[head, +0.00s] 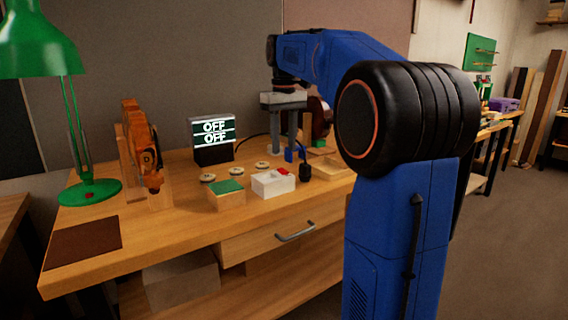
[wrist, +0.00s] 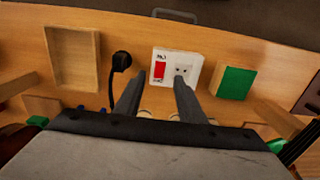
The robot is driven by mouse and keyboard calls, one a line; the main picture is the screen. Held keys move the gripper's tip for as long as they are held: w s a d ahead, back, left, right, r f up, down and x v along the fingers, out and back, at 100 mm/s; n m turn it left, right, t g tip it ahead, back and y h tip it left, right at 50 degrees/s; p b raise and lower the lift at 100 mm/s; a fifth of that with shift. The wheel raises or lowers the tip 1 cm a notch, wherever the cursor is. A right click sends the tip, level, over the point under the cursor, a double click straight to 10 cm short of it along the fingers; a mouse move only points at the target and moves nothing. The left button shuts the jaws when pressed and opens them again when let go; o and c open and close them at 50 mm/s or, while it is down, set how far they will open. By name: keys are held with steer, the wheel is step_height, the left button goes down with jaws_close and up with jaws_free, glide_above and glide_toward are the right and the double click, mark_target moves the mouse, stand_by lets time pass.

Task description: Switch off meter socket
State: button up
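The meter socket is a white box (head: 270,184) on the bench; it also shows in the wrist view (wrist: 183,61). A red rocker switch (wrist: 158,71) with small lettering around it is on one half of its top, and a round outlet (wrist: 183,70) is on the other. My gripper (head: 284,152) is above and behind the box in the head view. In the wrist view its two fingers (wrist: 158,78) are apart with nothing between them, pointing toward the switch side. A black display (head: 213,138) reads OFF on both lines.
A black plug (wrist: 121,61) on a cord stands beside the socket, apart from it. A green-topped wooden block (head: 226,188) is on the other side. Several small round discs (head: 262,166), an orange violin (head: 140,145) and a green lamp (head: 90,190) stand around. The bench front is mostly clear.

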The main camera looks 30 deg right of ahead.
mark_target(284, 171)
step_height(284, 171, down, 7)
steer(key=shift+r, duration=0.2)
stand_by(0.3)
